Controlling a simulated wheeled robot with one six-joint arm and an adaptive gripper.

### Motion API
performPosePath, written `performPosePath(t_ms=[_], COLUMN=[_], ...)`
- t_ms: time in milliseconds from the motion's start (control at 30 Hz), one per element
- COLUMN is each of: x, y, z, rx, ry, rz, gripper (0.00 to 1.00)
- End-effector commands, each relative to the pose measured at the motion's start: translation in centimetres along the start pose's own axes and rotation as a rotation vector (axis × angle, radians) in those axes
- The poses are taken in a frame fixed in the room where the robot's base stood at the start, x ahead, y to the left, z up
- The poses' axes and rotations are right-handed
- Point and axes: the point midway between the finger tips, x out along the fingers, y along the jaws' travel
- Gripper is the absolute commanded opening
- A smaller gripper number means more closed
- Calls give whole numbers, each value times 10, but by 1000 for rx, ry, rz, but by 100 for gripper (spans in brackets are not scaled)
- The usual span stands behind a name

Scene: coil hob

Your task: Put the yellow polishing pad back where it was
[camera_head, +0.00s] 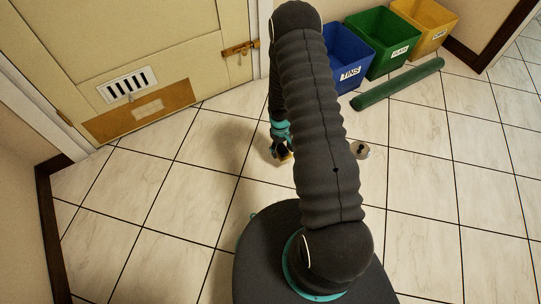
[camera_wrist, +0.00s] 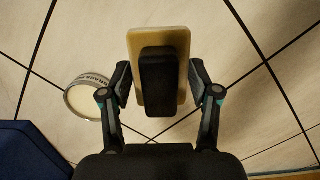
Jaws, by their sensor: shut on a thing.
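The yellow polishing pad (camera_wrist: 143,45) is a pale yellow rectangular block with a black grip on it. In the head view my gripper (camera_head: 281,148) is low over the tiled floor, partly beside my own arm, with a small yellowish part of the pad (camera_head: 286,158) showing. I cannot tell whether the pad touches the floor.
A round lidded tin (camera_wrist: 88,98) stands on the floor close by; the head view shows the tin (camera_head: 361,151) right of my arm. Blue (camera_head: 349,60), green (camera_head: 383,40) and yellow (camera_head: 428,25) bins line the wall, with a green roll (camera_head: 398,84) before them. Floor at left is clear.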

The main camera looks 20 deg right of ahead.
Motion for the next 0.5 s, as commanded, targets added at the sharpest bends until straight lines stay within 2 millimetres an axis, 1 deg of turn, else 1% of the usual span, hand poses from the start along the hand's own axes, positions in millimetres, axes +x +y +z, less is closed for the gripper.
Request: performPosePath(t_ms=[33,200,400,500], x=[7,19,25,33], y=[-8,-25,-32,-32], z=[-9,-30,-38,-39], rx=[-2,-1,1,2], ry=[0,0,0,-2], rz=[0,0,0,-1], gripper=[34,34,34,34])
